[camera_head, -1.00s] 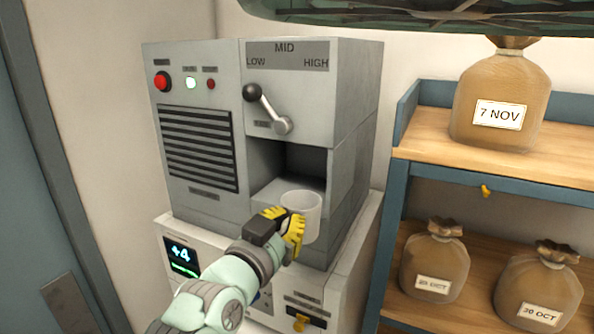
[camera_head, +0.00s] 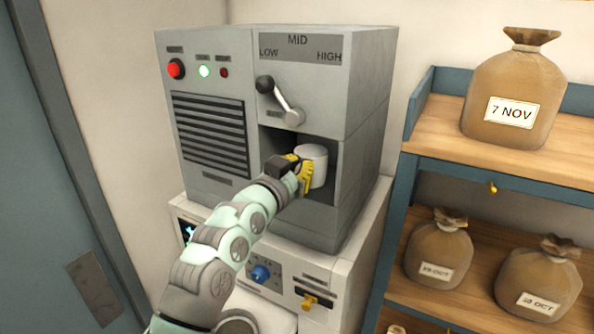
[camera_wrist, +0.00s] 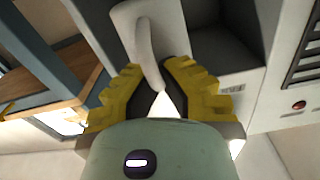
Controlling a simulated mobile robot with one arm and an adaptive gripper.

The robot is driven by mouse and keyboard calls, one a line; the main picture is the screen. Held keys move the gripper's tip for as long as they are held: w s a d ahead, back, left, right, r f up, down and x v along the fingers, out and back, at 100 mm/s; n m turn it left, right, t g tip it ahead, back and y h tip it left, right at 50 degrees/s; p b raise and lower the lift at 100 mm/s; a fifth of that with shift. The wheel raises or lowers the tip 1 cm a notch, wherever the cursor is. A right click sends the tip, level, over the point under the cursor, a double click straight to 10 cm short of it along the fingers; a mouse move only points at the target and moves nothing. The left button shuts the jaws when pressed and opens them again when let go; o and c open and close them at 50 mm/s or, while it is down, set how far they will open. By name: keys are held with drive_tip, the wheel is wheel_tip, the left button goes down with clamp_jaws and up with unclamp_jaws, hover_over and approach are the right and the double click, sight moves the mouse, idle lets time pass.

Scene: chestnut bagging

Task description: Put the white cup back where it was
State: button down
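The white cup (camera_head: 313,163) is upright at the open recess (camera_head: 279,143) of the grey machine (camera_head: 213,135). My gripper (camera_head: 302,173) has yellow fingers and is at the cup's left side, shut on its handle. In the wrist view my gripper (camera_wrist: 163,88) has the handle of the cup (camera_wrist: 172,25) between its two fingers. The cup is partly inside the recess. I cannot tell whether its base touches the recess floor, as my fingers hide part of it.
A lever (camera_head: 281,101) sits above the recess, near the LOW and MID marks. The machine stands on a white unit (camera_head: 322,277) with a blue knob (camera_head: 261,274). At right, a blue-framed shelf (camera_head: 450,185) holds several brown sacks, one labelled 7 NOV (camera_head: 510,90).

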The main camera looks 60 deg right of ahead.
drive_tip(key=w+d, duration=0.3)
drive_tip(key=d, duration=0.1)
drive_tip(key=shift+w+f, duration=0.1)
drive_tip(key=shift+f, duration=0.15)
drive_tip(key=shift+f+b, duration=1.05)
drive_tip(key=shift+f, duration=0.65)
drive_tip(key=shift+f+b, duration=0.25)
drive_tip(key=shift+b, duration=0.05)
drive_tip(key=c, duration=1.1)
unclamp_jaws()
drive_tip(key=shift+c, duration=0.2)
drive_tip(key=shift+r, duration=0.1)
